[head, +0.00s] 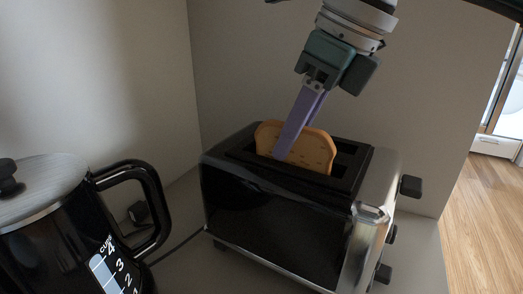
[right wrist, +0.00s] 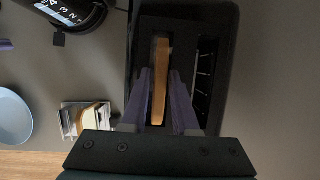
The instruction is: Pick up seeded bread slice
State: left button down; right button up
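The seeded bread slice (head: 319,149) is light brown with a darker crust and stands upright in a slot of the black and steel toaster (head: 386,188), its upper part above the top. My right gripper (head: 287,152) reaches down from above, with purple fingers on the slice's two faces. In the right wrist view the slice (right wrist: 160,82) lies between the fingertips (right wrist: 160,76), very close to both; I cannot tell whether they press on it. The slice's lower part is hidden in the slot. A purple sliver at that view's left edge may be part of my left gripper.
The toaster's other slot (right wrist: 205,75) looks empty. A black kettle (head: 60,232) with a large handle stands to the left. In the right wrist view, a blue plate (right wrist: 12,118) and a pale rack (right wrist: 70,121) lie at the left. A wall rises behind the toaster.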

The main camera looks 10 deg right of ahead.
grip_shut()
jog(key=shift+r, duration=0.1)
